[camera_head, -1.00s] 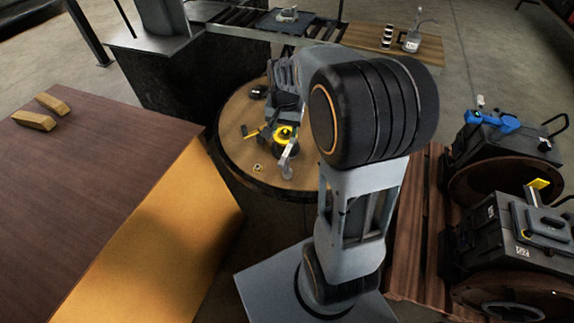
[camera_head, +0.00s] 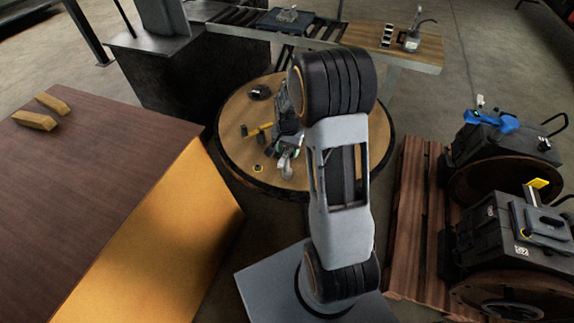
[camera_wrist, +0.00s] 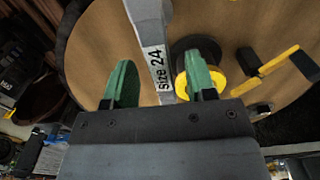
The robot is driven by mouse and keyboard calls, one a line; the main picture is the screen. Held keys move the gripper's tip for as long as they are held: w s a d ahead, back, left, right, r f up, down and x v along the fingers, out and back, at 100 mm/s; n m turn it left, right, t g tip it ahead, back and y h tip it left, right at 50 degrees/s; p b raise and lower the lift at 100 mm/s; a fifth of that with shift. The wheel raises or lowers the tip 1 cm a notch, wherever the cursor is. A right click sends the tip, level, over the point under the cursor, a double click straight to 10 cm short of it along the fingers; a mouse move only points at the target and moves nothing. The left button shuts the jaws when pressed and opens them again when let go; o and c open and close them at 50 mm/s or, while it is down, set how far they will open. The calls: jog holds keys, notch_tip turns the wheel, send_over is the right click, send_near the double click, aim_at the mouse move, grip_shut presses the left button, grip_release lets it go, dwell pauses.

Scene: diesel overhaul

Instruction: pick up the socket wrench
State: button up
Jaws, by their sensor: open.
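The socket wrench (camera_wrist: 150,18) is a light grey bar with a white "size 24" label. In the wrist view it runs down from the top edge, between my gripper's two green fingers. My gripper (camera_wrist: 160,78) is open, with one finger on each side of the wrench. I cannot tell whether either finger touches it, and its lower part is hidden behind the gripper body. In the head view my gripper (camera_head: 287,146) is over the round table (camera_head: 233,112), and a pale end of the wrench (camera_head: 286,168) shows just below it.
A black and yellow round part (camera_wrist: 216,82) sits close beside the right finger. A yellow and black tool (camera_wrist: 268,70) lies further right, and also shows in the head view (camera_head: 257,130). A small dark item (camera_head: 260,92) lies on the table. A brown-topped block (camera_head: 90,180) stands left.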

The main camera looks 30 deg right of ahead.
send_over(287, 171)
jog(key=shift+w+d+f, duration=0.1)
jog(key=shift+w+f, duration=0.05)
jog(key=shift+f, duration=0.95)
jog(key=shift+w+d+f, duration=0.1)
jog(key=shift+w+f, duration=0.05)
jog(key=shift+f, duration=0.95)
jog(key=shift+c, duration=0.3)
grip_shut()
